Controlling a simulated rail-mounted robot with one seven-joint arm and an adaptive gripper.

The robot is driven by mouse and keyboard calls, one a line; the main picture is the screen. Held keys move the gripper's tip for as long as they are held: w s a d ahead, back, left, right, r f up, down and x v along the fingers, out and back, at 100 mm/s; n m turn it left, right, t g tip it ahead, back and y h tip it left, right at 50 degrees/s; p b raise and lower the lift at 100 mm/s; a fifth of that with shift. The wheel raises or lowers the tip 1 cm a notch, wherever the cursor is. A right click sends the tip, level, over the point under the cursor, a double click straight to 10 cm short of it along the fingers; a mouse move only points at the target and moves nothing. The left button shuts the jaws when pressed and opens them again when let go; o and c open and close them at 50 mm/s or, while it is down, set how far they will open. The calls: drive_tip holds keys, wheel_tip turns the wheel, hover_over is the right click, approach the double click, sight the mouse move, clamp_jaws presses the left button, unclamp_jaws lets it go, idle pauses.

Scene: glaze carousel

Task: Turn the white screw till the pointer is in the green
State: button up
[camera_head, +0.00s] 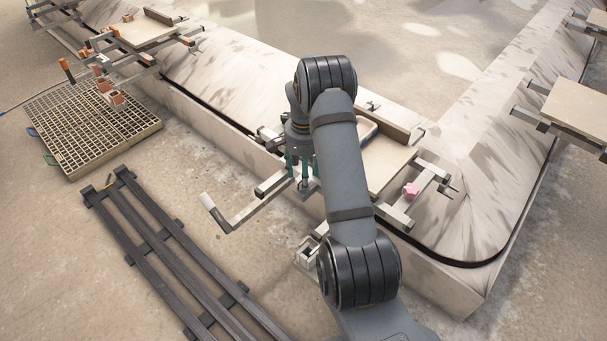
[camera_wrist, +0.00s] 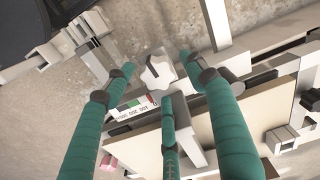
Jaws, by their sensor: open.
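The white screw (camera_wrist: 158,72) is a lobed white knob in the wrist view. My gripper (camera_wrist: 160,76) has three green fingers, spread open around the knob, with gaps visible between fingertips and knob. Beside the knob lies a scale strip (camera_wrist: 134,109) with white, green and red parts and small numbers. One finger covers part of the strip, and I cannot make out the pointer. In the head view my gripper (camera_head: 303,184) points down at the near side of a carousel station with a beige board (camera_head: 379,164). The screw is hidden there.
A bent metal arm with a pale grip (camera_head: 214,212) juts out left of my gripper. A pink piece (camera_head: 411,190) sits at the station's right. Dark rails (camera_head: 180,255) and a grating (camera_head: 88,122) lie on the floor. The carousel (camera_head: 215,75) runs behind.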

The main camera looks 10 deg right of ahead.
drive_tip(key=shift+r, duration=0.1)
wheel_tip(320, 180, up, 12)
idle(0.5)
wheel_tip(320, 180, down, 12)
drive_tip(key=shift+s+f, duration=0.1)
drive_tip(key=shift+f, duration=0.05)
idle(0.7)
